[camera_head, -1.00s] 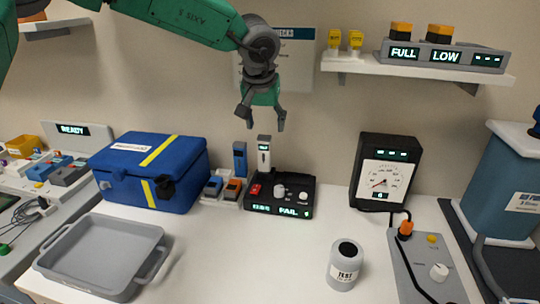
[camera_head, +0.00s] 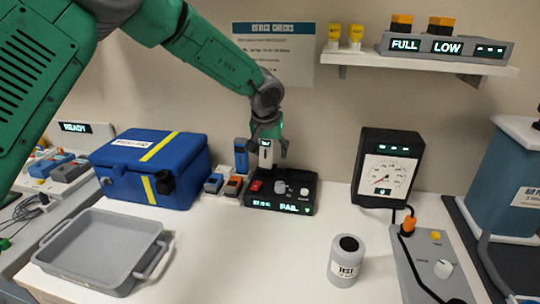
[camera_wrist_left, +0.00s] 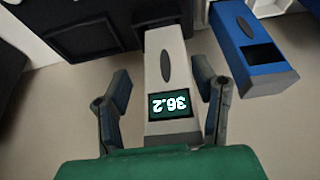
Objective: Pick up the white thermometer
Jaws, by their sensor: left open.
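The white thermometer (camera_head: 265,157) stands upright behind the black device marked FAIL, at its left part. In the left wrist view the white thermometer (camera_wrist_left: 167,75) has a dark oval button and a screen reading 36.2. My left gripper (camera_head: 268,150) is at the upper part of the thermometer. In the left wrist view my left gripper (camera_wrist_left: 164,90) is open, with one finger on each side of the thermometer and a gap on both sides. My right gripper is not in view.
A blue thermometer (camera_head: 241,155) stands close to the left and also shows in the left wrist view (camera_wrist_left: 255,50). The black device (camera_head: 270,200) sits on the white table. A blue case (camera_head: 125,178), grey tray (camera_head: 70,270) and TEST jar (camera_head: 343,265) stand around; the table's middle is clear.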

